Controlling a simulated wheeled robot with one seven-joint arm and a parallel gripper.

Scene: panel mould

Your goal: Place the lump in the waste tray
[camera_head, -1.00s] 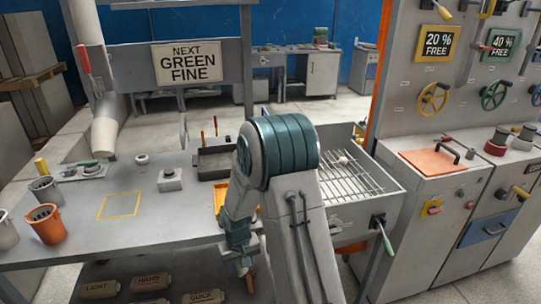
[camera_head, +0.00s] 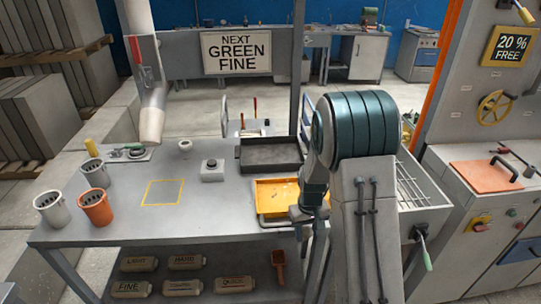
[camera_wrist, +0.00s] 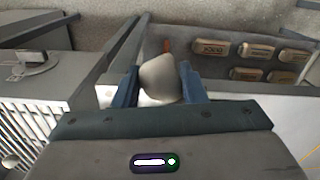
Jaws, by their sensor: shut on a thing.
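A pale grey, rounded lump (camera_wrist: 158,80) sits between the blue fingers of my gripper (camera_wrist: 158,92) in the wrist view, and the fingers are shut on it. In the head view my gripper is low beside the right end of a yellow tray (camera_head: 262,205), and my arm hides the lump there. A dark, shallow tray (camera_head: 241,164) stands just behind the yellow one. Neither tray has a readable label, so I cannot tell which is the waste tray.
Orange (camera_head: 96,209), white and grey cups stand at the bench's left. A yellow outlined square (camera_head: 163,192) and a small box (camera_head: 213,171) lie mid-bench. A wire rack (camera_head: 412,192) is at right, partly behind my arm.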

